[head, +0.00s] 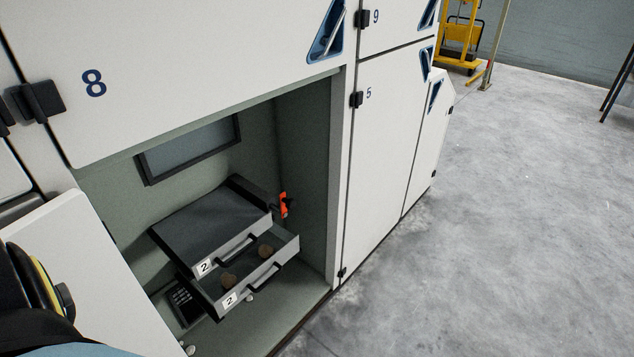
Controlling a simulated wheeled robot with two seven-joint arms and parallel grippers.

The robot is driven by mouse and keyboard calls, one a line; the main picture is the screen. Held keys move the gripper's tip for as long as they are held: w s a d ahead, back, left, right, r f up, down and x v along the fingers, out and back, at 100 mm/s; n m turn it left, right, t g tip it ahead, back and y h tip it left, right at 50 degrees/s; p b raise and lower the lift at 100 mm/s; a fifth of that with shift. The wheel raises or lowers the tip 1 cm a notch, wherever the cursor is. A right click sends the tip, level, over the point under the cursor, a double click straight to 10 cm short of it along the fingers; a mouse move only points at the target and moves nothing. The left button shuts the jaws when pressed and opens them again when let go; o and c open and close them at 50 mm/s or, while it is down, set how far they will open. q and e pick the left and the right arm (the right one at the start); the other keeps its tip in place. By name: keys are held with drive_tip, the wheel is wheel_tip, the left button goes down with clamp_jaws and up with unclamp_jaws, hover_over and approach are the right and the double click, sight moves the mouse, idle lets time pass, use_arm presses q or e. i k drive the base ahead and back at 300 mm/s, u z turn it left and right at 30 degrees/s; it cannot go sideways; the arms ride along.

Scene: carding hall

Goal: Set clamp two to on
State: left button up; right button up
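A small orange-red lever-like part (284,204) is on the right inner side of an open compartment in the white machine; it may be a clamp, but I see no number on it. Beside it stands a dark grey drawer unit (205,225) with two front labels reading 2. Its lower drawer (290,247) is pulled out and holds brown round items (266,252). I cannot tell which part is clamp two or how it is set. Neither gripper shows; a black, yellow and blue part at the lower left seems to be my arm.
An open white door (60,235) stands at the left of the compartment. White panels marked 8 (150,70), 9 and 5 (380,150) surround the opening. A yellow cart (460,35) stands at the back. The grey floor (520,220) on the right is clear.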

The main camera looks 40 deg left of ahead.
sight(284, 203)
drive_tip(key=i, duration=3.8)
drive_tip(key=u, duration=3.75)
